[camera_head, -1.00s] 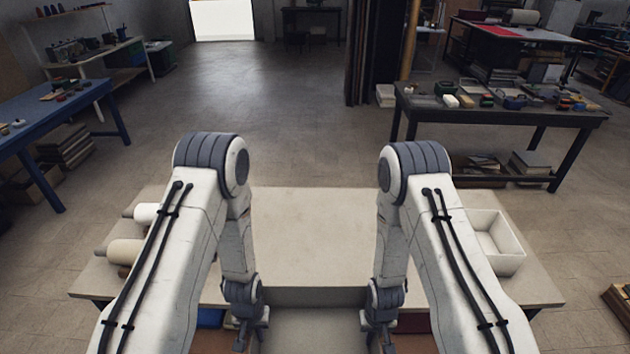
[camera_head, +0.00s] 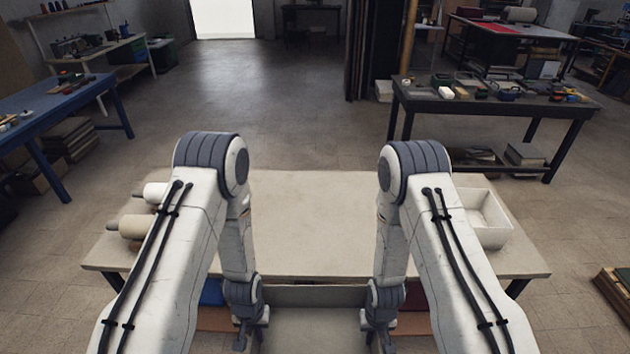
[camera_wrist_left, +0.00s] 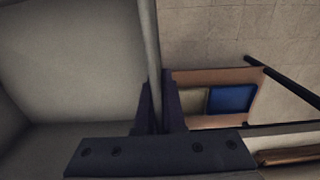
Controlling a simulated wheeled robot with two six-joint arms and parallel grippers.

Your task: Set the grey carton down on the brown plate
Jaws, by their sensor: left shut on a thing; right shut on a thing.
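The grey carton (camera_head: 315,330) is an open-topped box at the bottom centre of the head view, cut off by the frame edge. My left gripper (camera_head: 250,332) is shut on its left wall and my right gripper (camera_head: 377,332) on its right wall. In the left wrist view the fingers (camera_wrist_left: 157,108) pinch the carton's wall (camera_wrist_left: 152,45), with its empty inside on the left. A flat brown surface (camera_head: 216,322) shows lower down on both sides of the carton. It may be the brown plate; the carton hides its middle.
A blue pad (camera_wrist_left: 231,98) and a beige pad (camera_wrist_left: 194,102) lie on the brown surface; a dark red one (camera_head: 416,296) is at right. The pale table (camera_head: 310,220) ahead has a clear middle, rolls (camera_head: 138,227) at left and a white bin (camera_head: 490,233) at right.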

